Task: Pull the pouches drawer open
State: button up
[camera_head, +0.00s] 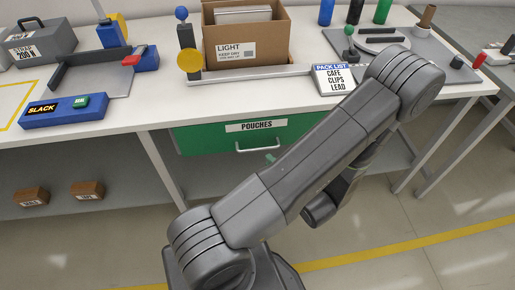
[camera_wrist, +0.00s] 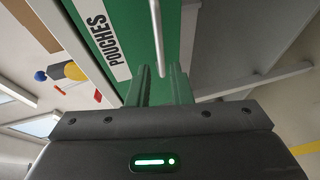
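The green pouches drawer (camera_head: 205,139) is under the white bench top, its front showing no clear gap. It has a white "POUCHES" label (camera_head: 257,126) and a pale bar handle (camera_head: 258,148). My arm covers the drawer's right part and most of my gripper in the head view. In the wrist view my gripper (camera_wrist: 161,72) is open, its two green fingers apart. The handle (camera_wrist: 157,35) runs down the picture, and its lower end shows in the gap between the fingertips. I cannot tell whether the handle is deep enough to lie between them. The drawer front (camera_wrist: 120,20) fills the space behind.
The bench top (camera_head: 120,115) carries a "LIGHT" cardboard box (camera_head: 246,50), a pack list card (camera_head: 335,79) and a blue "SLACK" unit (camera_head: 62,111). A bench leg (camera_head: 162,170) stands left of the drawer. Two small brown boxes (camera_head: 87,190) (camera_head: 31,196) sit on the lower shelf.

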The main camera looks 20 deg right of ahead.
aim_at(258, 148)
jog(key=x, duration=0.8)
jog(key=shift+w+a, duration=0.1)
jog(key=shift+w, duration=0.25)
grip_shut()
